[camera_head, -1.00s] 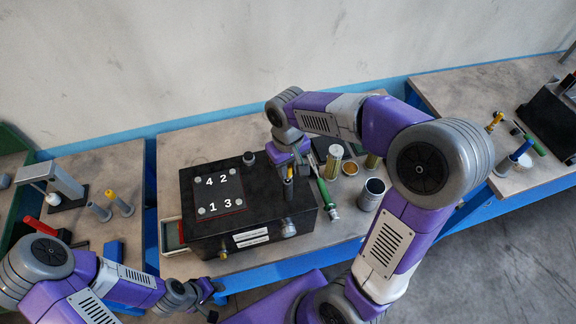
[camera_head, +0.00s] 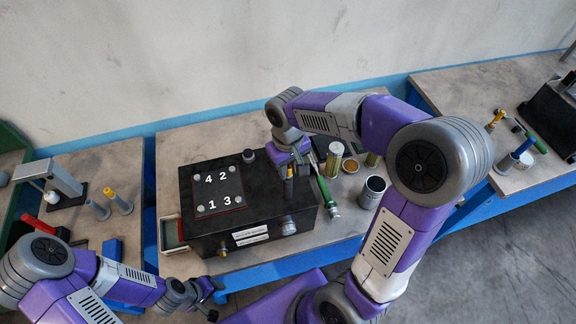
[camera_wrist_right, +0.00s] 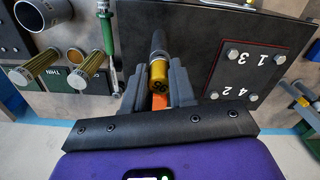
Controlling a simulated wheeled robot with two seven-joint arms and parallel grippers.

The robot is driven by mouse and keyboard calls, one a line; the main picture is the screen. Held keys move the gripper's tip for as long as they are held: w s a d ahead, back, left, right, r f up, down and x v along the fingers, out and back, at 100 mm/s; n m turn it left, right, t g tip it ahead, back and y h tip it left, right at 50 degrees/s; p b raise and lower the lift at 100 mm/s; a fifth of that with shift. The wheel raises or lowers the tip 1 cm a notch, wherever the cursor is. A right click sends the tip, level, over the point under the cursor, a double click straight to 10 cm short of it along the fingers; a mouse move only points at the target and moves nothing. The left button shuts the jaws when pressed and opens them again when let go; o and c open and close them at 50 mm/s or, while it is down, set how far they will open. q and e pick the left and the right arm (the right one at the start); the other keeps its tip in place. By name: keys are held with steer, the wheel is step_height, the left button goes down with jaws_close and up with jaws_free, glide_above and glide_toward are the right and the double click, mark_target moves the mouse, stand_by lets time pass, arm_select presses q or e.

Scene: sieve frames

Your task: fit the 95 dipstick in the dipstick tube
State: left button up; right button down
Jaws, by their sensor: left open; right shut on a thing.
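My right gripper (camera_head: 289,165) is above the right part of a black box (camera_head: 262,205), shut on the 95 dipstick. The dipstick's yellow head, with dark digits (camera_wrist_right: 158,80), shows between the fingers (camera_wrist_right: 158,98) in the right wrist view. Just beyond the head is a grey upright piece (camera_wrist_right: 158,45), seemingly the dipstick tube (camera_head: 288,188) on the box. The head and the tube look in line. How deep the dipstick sits is hidden. My left gripper (camera_head: 208,290) is open and empty, low at the left front, away from the box.
A yellow-topped piece (camera_head: 118,202) and a grey tube (camera_head: 98,210) stand on the left table. Another dark unit (camera_head: 552,110) is far right.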

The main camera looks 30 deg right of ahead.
steer(key=shift+f+b, duration=0.5)
steer(key=shift+f, duration=0.25)
steer(key=c, duration=0.8)
jaws_free()
steer(key=shift+c, duration=0.2)
steer(key=shift+r, duration=0.1)
step_height(320, 180, up, 8)
steer(key=shift+f+p, duration=0.2)
steer(key=shift+p, duration=0.3)
